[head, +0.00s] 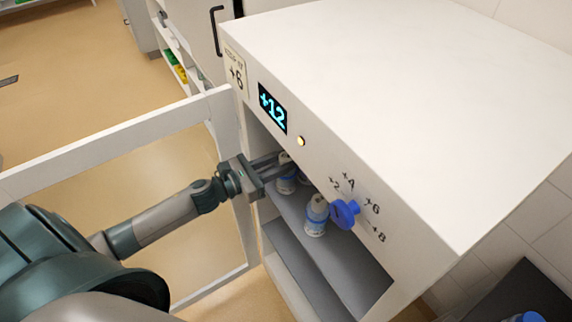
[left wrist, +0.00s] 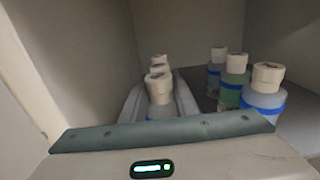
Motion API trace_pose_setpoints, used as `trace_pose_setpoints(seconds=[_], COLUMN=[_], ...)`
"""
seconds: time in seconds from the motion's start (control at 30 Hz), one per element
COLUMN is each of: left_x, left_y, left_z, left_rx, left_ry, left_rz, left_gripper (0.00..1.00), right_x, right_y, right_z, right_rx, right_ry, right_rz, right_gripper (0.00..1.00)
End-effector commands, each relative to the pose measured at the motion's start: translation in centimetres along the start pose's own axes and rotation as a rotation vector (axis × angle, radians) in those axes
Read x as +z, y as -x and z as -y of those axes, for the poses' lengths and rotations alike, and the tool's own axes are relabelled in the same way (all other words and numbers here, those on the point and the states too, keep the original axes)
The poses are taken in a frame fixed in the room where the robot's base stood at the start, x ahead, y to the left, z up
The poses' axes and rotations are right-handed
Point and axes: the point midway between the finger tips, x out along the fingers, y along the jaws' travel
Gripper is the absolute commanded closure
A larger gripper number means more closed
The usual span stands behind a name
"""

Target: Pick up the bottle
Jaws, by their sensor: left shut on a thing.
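My left gripper (head: 280,167) reaches through the open front of a white cabinet (head: 370,80). Its fingers are shut on a white-capped bottle (head: 286,184) with a blue band, which stands on the shelf or just over it; I cannot tell which. In the left wrist view the held bottle (left wrist: 158,88) is between the two grey fingers, and its lower part is hidden. At least one more white cap shows behind it. My right gripper is not in view.
Another bottle (head: 316,216) stands on the grey shelf (head: 288,212). Three bottles, one greenish (left wrist: 232,96), stand right of the fingers. The glass door (head: 110,145) is swung open to the left. The front carries a blue knob (head: 344,213) and a display (head: 272,109) reading +12.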

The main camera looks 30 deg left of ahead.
Motion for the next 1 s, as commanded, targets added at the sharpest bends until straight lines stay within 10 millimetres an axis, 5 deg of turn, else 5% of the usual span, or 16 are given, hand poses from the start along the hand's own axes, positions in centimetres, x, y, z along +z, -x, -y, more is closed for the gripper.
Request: trace_pose_setpoints(seconds=[0.6, 1.0], left_x=[8.2, 9.4], left_y=[0.0, 0.0], left_z=[0.0, 0.0], left_rx=[-0.002, 0.000], left_ry=[-0.005, -0.001], left_rz=[0.002, 0.002], left_gripper=[1.00, 1.00], right_x=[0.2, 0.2], right_y=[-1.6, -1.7], right_z=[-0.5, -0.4], right_rx=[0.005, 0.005], right_ry=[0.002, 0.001], right_rz=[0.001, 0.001], right_gripper=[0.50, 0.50])
